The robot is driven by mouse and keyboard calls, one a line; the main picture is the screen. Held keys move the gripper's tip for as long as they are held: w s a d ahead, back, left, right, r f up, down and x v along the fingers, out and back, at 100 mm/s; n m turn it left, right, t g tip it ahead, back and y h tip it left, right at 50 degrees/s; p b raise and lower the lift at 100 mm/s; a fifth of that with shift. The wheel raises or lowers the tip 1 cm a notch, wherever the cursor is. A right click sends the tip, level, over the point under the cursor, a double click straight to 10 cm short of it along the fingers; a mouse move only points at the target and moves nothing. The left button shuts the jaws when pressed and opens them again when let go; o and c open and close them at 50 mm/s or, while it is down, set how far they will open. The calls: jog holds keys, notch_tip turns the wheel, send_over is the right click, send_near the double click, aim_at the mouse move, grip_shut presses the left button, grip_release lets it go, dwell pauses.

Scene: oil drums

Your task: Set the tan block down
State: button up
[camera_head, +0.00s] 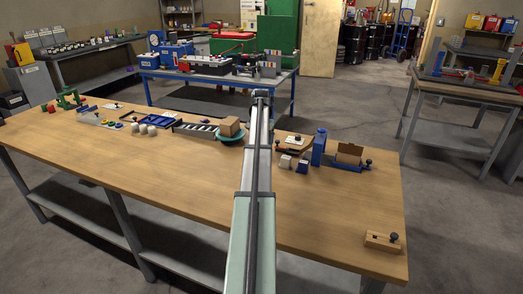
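A tan block (230,127) shows just left of my arm, at the far side of the wooden workbench. It appears to be on or just above a round teal dish (229,138); I cannot tell whether it rests there. My arm reaches up the middle of the picture and covers part of the dish's right side. My gripper's fingers cannot be made out; they are hidden by the arm. Nothing shows whether they touch the block.
A slatted dark rack (194,127) lies left of the dish. A wooden piece with a dark knob (382,242) lies near the right corner. The front of the bench (150,185) is clear.

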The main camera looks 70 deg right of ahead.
notch_tip(320, 180, up, 8)
dwell(0.4)
jog(key=shift+r, duration=0.1)
